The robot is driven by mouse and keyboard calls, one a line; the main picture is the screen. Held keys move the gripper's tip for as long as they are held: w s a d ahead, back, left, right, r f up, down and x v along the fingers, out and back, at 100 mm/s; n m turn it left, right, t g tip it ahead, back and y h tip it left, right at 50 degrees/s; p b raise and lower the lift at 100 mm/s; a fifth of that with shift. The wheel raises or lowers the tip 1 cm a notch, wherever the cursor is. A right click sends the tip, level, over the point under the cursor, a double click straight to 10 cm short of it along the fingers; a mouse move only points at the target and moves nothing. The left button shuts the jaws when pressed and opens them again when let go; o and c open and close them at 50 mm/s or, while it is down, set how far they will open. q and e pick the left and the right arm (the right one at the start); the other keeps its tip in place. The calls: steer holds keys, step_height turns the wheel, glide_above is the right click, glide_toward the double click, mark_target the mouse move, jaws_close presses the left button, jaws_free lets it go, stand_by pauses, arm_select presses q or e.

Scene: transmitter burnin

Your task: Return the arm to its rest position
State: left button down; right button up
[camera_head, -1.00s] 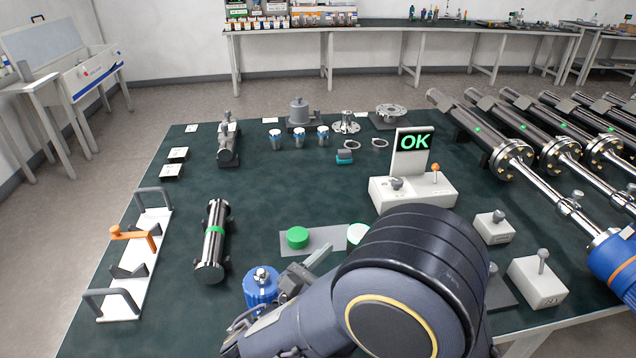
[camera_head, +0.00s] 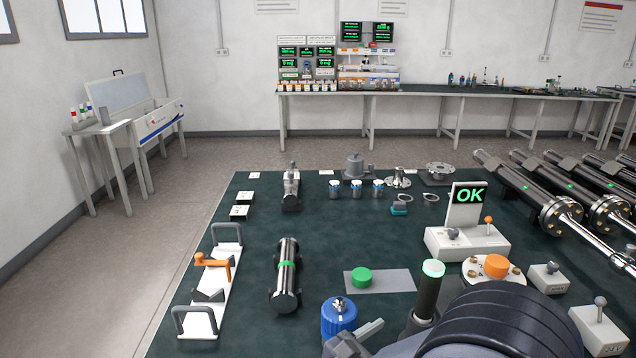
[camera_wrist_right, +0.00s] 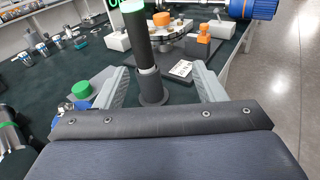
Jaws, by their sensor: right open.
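My right arm (camera_head: 505,325) fills the bottom right of the head view. Part of my right gripper (camera_head: 365,330) shows at the bottom edge, between a blue cylinder (camera_head: 338,318) and a dark post with a lit green top (camera_head: 429,295). In the right wrist view my right gripper (camera_wrist_right: 163,82) has its fingers wide apart, with nothing held. The dark post (camera_wrist_right: 139,40) stands upright on its round base in the gap seen between the fingers; whether it lies within their reach I cannot tell. My left gripper is not in view.
The dark green table (camera_head: 215,290) carries a metal cylinder (camera_head: 286,275), a white rack with an orange handle (camera_head: 212,285), a green button (camera_head: 361,278) and an OK display (camera_head: 467,205). Switch boxes (camera_head: 598,330) and long tubes (camera_head: 530,190) crowd the right. Open floor (camera_head: 130,265) lies left.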

steer(key=s+d+f+m+g+y+p, duration=0.3)
steer(key=s+d+m+g+y, duration=0.6)
steer(key=s+d+m, duration=0.4)
steer(key=s+a+r+m+t+y+p, duration=0.2)
steer(key=s+a+r+m+t+y, duration=0.2)
steer(key=m, duration=0.9)
step_height(320, 180, up, 2)
steer(key=y, duration=0.3)
steer(key=shift+s+a+m+y, duration=0.15)
steer(key=shift+m+y, duration=0.25)
steer(key=shift+r, duration=0.1)
